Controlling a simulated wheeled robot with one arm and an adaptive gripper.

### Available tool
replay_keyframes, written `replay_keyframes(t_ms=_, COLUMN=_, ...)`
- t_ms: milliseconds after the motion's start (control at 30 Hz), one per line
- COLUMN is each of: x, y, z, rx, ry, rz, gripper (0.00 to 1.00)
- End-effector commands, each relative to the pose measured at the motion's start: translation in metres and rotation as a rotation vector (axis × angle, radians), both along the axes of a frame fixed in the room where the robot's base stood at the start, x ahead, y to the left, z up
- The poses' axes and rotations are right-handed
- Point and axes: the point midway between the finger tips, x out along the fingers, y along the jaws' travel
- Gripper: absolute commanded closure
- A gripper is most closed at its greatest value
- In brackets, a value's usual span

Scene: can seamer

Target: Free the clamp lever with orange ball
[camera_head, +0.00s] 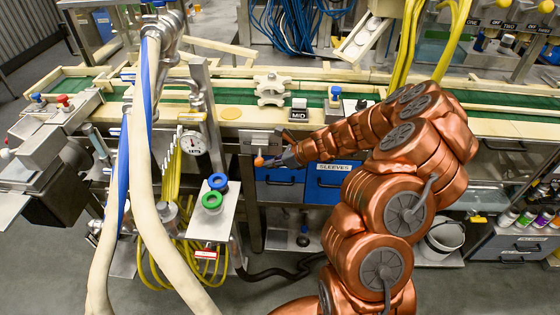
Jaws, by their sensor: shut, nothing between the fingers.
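The orange ball (259,162) of the clamp lever shows near the middle of the picture, just below a grey metal block (262,139) on the front edge of the machine. The lever's rod is too small to make out. My copper arm comes from the lower right and ends in my gripper (275,161), whose dark fingers point left at the ball. The fingertips are right beside the ball. They look closed with nothing held. I cannot tell whether they touch the ball.
A dial gauge (192,143), thick pale hoses (136,170) and a small stand with blue and green rings (213,200) are to the left.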

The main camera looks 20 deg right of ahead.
Motion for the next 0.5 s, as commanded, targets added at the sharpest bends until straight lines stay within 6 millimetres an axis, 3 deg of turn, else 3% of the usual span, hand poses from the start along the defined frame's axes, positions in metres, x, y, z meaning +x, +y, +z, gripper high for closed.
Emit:
replay_keyframes(t_ms=333, x=0.001, y=0.021, z=0.001, rx=0.000, ry=-0.001, rz=-0.081, gripper=1.00)
replay_keyframes(t_ms=500, x=0.002, y=0.020, z=0.000, rx=0.000, ry=-0.001, rz=-0.082, gripper=1.00)
